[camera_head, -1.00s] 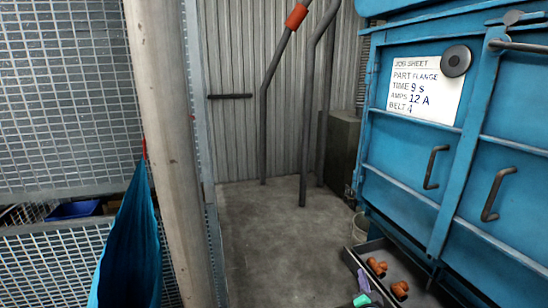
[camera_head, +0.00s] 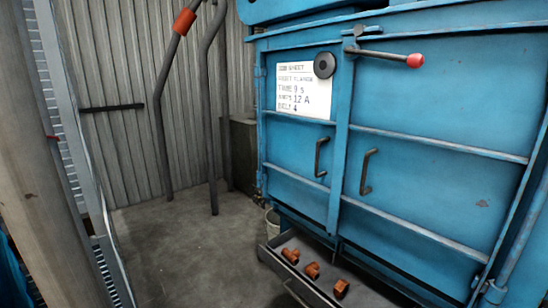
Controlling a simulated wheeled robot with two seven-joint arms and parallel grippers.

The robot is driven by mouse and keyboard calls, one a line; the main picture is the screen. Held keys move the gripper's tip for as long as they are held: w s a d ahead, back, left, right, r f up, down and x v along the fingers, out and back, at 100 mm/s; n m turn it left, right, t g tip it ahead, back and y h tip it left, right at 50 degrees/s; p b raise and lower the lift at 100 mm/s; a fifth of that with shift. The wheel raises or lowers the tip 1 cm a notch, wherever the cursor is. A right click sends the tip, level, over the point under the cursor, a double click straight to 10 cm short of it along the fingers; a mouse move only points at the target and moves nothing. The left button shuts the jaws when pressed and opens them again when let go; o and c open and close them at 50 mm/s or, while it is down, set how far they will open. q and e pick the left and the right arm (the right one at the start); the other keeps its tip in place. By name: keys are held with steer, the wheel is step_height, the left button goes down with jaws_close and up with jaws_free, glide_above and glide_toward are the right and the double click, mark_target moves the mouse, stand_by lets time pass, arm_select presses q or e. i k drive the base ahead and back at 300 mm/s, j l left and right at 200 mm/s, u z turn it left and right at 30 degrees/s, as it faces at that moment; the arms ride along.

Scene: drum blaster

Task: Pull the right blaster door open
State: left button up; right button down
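The blue blaster stands at the right of the head view with two doors side by side, both closed. The right blaster door (camera_head: 430,185) is the wider panel and has a dark vertical pull handle (camera_head: 366,172) near its left edge. The left blaster door (camera_head: 290,150) has a similar handle (camera_head: 320,157) and a job sheet (camera_head: 304,92) under a round black magnet (camera_head: 324,65). A latch lever with a red knob (camera_head: 415,60) reaches across the top of the right door. Neither of my grippers is in view.
A tray (camera_head: 283,262) with several orange-brown pipe fittings (camera_head: 312,270) sits low below the doors. Bent grey pipes (camera_head: 211,130) and a post (camera_head: 45,170) stand to the left. Bare floor (camera_head: 185,250) lies between.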

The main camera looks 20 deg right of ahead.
mark_target(433, 163)
steer(key=z, duration=1.65)
